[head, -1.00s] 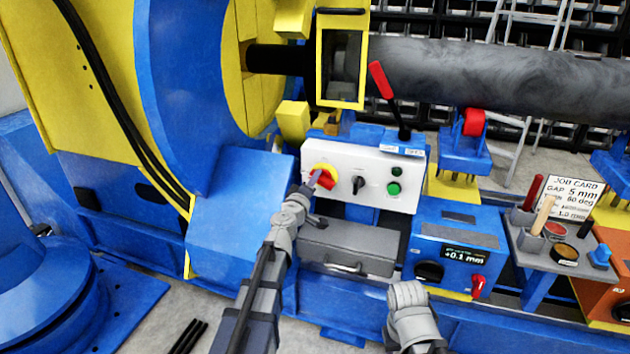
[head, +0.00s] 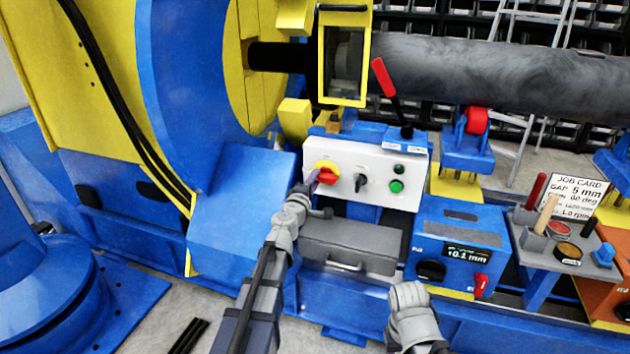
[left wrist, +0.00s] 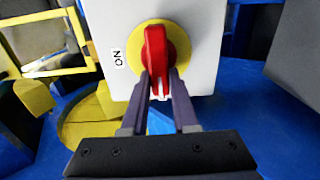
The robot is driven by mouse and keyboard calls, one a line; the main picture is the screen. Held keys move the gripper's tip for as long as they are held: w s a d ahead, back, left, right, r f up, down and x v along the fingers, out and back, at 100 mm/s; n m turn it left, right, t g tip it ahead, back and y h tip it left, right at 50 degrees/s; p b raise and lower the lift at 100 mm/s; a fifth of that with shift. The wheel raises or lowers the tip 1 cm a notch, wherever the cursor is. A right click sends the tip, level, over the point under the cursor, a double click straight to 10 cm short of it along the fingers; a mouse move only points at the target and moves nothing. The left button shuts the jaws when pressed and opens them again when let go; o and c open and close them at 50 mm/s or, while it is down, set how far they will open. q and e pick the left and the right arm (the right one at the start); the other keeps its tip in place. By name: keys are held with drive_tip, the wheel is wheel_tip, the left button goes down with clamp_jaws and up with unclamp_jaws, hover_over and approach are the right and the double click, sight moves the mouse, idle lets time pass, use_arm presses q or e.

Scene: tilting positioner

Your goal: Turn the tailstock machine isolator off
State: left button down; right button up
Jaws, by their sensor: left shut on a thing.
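The isolator is a red rotary handle (head: 328,176) on a yellow round plate (head: 325,166), at the left of a white control panel (head: 345,197). The red handle also shows in the left wrist view (left wrist: 154,52), with an ON label (left wrist: 117,58) left of the yellow plate. The handle lies roughly sideways across the panel, not pointing at the label. My left gripper (head: 316,181) is shut on the handle, one finger on each side of its near end (left wrist: 160,82). My right arm shows at the bottom of the head view; its fingers do not show.
The panel also has a black selector (head: 361,182) and a green button (head: 397,186). A red-gripped lever (head: 384,78) stands above it. A grey drawer box (head: 350,245) is below. A blue unit with a display (head: 458,250) stands to the right.

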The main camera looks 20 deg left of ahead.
idle(0.3)
use_arm(q)
drive_tip(key=c, duration=0.7)
unclamp_jaws()
drive_tip(key=shift+s, duration=0.1)
drive_tip(key=s, duration=0.7)
drive_tip(key=shift+s+a, duration=0.15)
drive_tip(key=shift+s, duration=0.2)
